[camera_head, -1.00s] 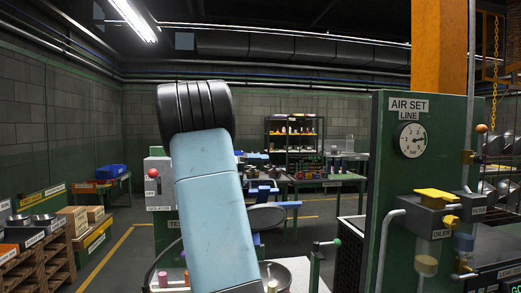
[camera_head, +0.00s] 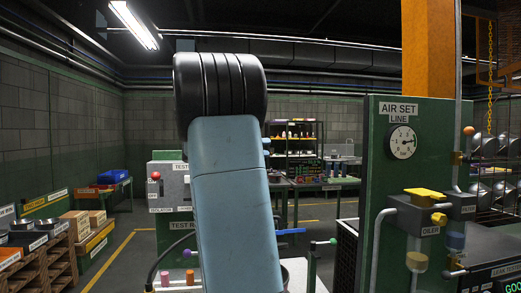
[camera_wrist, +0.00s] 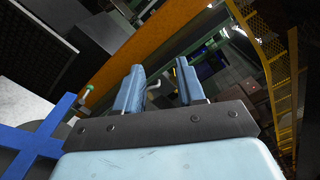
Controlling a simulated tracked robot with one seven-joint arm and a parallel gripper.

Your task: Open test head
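My arm blocks the middle of the head view, and my gripper is hidden there. In the wrist view my gripper (camera_wrist: 160,78) shows two blue fingers with a clear gap and nothing between them. A blue bar (camera_head: 291,231) juts out right of my arm in the head view and may belong to the test head. The rest of that part is hidden behind the arm. A blue crossed bar (camera_wrist: 35,145) shows at the lower left of the wrist view, beside my gripper's base. I cannot tell whether the head is open or shut.
A grey box (camera_head: 170,190) with a red knob and ISOLATOR label stands left of my arm. Shelves (camera_head: 30,250) with bins are at far left. Open floor lies between.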

